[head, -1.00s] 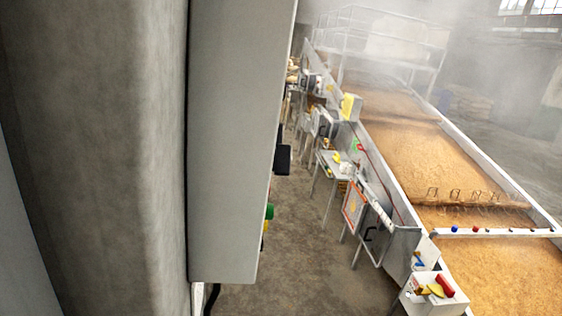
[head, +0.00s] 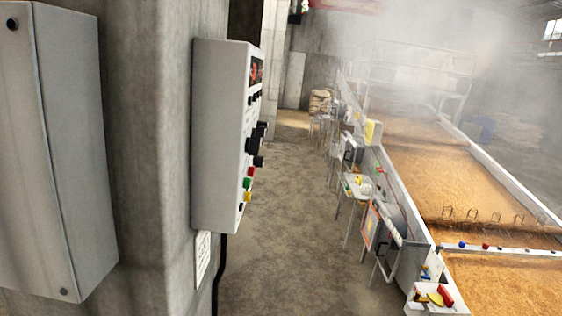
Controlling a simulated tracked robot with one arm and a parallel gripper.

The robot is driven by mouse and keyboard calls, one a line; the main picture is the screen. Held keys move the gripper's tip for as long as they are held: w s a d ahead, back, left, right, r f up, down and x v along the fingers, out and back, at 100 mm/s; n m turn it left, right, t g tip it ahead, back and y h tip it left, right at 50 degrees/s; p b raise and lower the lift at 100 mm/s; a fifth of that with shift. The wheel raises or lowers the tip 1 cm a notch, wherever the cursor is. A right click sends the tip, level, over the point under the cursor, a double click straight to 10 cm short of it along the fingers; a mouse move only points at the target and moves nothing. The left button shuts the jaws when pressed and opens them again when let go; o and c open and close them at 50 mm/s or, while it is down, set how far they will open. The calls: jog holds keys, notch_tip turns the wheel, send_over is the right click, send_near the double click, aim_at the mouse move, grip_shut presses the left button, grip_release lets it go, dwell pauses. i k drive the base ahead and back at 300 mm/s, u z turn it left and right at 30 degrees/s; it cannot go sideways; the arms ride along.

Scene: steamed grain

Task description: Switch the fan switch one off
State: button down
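A grey control box (head: 218,140) is mounted on the concrete wall, left of the middle in the head view. Its front faces right and shows at a steep angle. A red display (head: 256,71) is near its top, with black switches or knobs (head: 254,140) in the middle. Red, green and yellow buttons (head: 247,184) sit lower down. I cannot tell which control is fan switch one, or its position. My gripper is not in view.
A second grey box (head: 65,150) stands close at the left edge. A black cable (head: 219,275) hangs below the control box. The bare floor (head: 290,220) right of the box is free. Long grain beds (head: 430,180) with small tables beside them run along the right.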

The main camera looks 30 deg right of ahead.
aim_at(252, 144)
jog(key=z, duration=0.15)
jog(key=k, duration=0.1)
jog(key=z, duration=0.5)
jog(key=i, duration=1)
jog(key=u, duration=0.4)
jog(key=k, duration=0.9)
jog(key=z, duration=0.3)
jog(key=i, duration=0.25)
